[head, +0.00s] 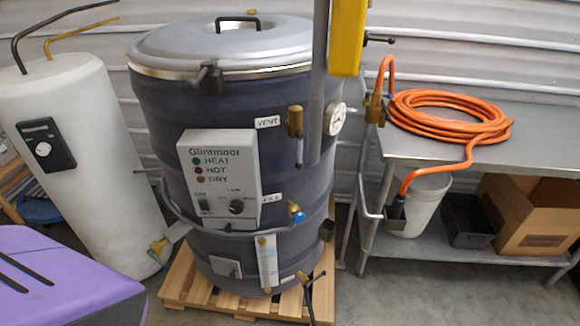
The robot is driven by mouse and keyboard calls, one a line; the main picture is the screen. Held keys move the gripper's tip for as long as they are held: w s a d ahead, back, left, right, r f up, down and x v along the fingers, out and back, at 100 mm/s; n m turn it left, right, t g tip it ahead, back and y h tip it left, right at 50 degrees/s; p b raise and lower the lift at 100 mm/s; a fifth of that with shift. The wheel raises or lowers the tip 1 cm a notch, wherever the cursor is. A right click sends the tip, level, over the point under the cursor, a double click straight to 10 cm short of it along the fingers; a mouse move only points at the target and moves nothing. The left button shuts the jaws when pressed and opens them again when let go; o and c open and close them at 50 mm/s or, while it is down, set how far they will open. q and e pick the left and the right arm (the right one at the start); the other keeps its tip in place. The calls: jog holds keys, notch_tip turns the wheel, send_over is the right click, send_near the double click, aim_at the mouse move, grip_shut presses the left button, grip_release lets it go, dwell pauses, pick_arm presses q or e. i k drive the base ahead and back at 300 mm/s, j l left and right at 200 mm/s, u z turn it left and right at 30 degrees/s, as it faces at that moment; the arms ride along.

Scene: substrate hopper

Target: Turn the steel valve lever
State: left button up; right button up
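A brass valve body (295,121) sits on the upper right side of the dark drum, beside the VENT label (267,122). A slim steel lever (299,152) hangs straight down from it, close to the left of a grey vertical post. Lower down, by the FILL label (273,199), is another brass valve with a blue handle (297,213). A brass fitting with a dark lever (308,296) is at the drum's lower front. Neither of my grippers shows in the head view.
The drum (165,125) stands on a wooden pallet (180,287). A grey post (318,90) and yellow box (347,38) hang in front of its right side. A steel table (535,150) with an orange hose (440,112) stands right. A white tank (85,150) and purple object (75,285) are left.

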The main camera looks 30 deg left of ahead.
aim_at(300, 135)
jog(key=k+u, duration=0.1)
jog(key=u, duration=0.25)
jog(key=k+u, duration=0.1)
jog(key=u, duration=0.3)
jog(key=j+u, duration=0.1)
jog(key=u, duration=0.25)
jog(key=l+u, duration=0.1)
jog(key=u, duration=1.65)
jog(key=k+l, duration=0.1)
jog(key=l, duration=0.2)
jog(key=k+l+u, duration=0.15)
jog(key=l, duration=0.5)
jog(key=k+l, duration=0.15)
jog(key=l, duration=0.25)
jog(key=k+l, duration=0.1)
jog(key=l, duration=0.35)
jog(key=k+l, duration=0.15)
jog(key=l, duration=0.25)
jog(key=k+l, duration=0.15)
jog(key=l, duration=0.3)
jog(key=k+l, duration=0.1)
jog(key=l, duration=0.3)
jog(key=u, duration=0.05)
